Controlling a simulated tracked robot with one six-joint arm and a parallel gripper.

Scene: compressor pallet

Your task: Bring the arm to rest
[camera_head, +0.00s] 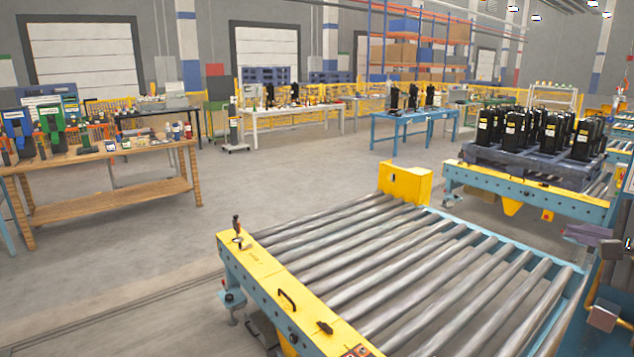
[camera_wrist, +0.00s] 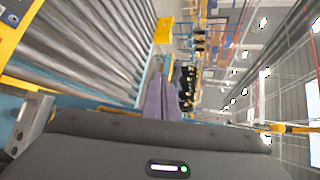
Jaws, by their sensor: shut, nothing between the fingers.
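My gripper (camera_wrist: 163,88) shows at the middle of the wrist view as two grey-purple fingers close together, with nothing held between them. Part of it also shows at the right edge of the head view (camera_head: 588,234), beside the roller conveyor and clear of the objects on the pallet. The rest of the arm is mostly outside the head view.
An empty roller conveyor (camera_head: 400,262) with yellow and blue sides lies in front. Behind it, a dark pallet (camera_head: 528,169) carries several black compressors (camera_head: 520,128). A wooden workbench (camera_head: 98,160) stands at left. Open floor (camera_head: 270,190) lies between.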

